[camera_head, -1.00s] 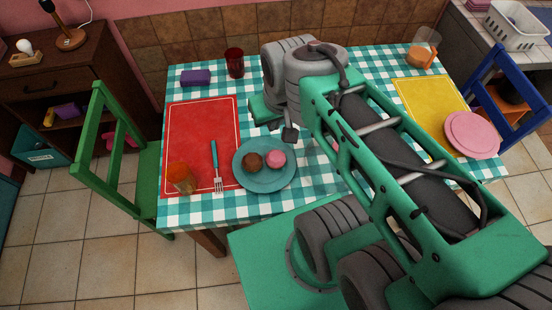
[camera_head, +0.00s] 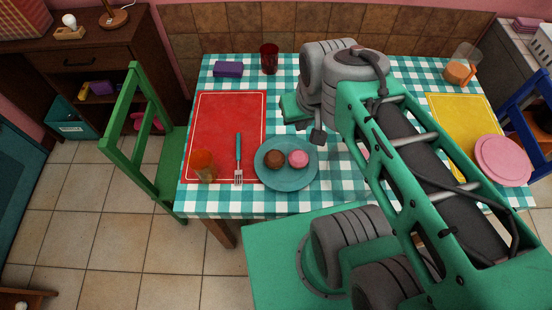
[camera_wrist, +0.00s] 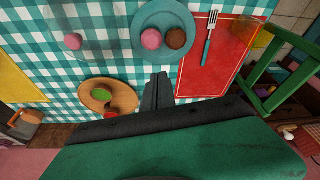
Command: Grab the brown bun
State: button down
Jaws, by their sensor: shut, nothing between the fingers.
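The brown bun (camera_head: 275,159) sits on a round teal plate (camera_head: 285,186), just left of a pink bun (camera_head: 298,158). In the wrist view the brown bun (camera_wrist: 176,38) is at the top, right of the pink bun (camera_wrist: 152,39), both on the plate (camera_wrist: 140,22). My gripper (camera_head: 318,138) is shut and empty, above the table just up and right of the plate. In the wrist view its fingers (camera_wrist: 158,88) point toward the plate, apart from the buns.
A fork (camera_head: 238,158) and an orange-filled glass (camera_head: 204,165) are on the red mat (camera_head: 225,118), left of the plate. A red cup (camera_head: 269,59) and purple block (camera_head: 228,69) stand behind. A wooden board (camera_wrist: 92,103) holds green and red items.

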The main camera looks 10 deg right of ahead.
aim_at(274, 160)
jog(key=z, duration=1)
jog(key=k, duration=1.55)
jog(key=u, duration=2.05)
jog(key=i, duration=1)
jog(key=u, duration=0.05)
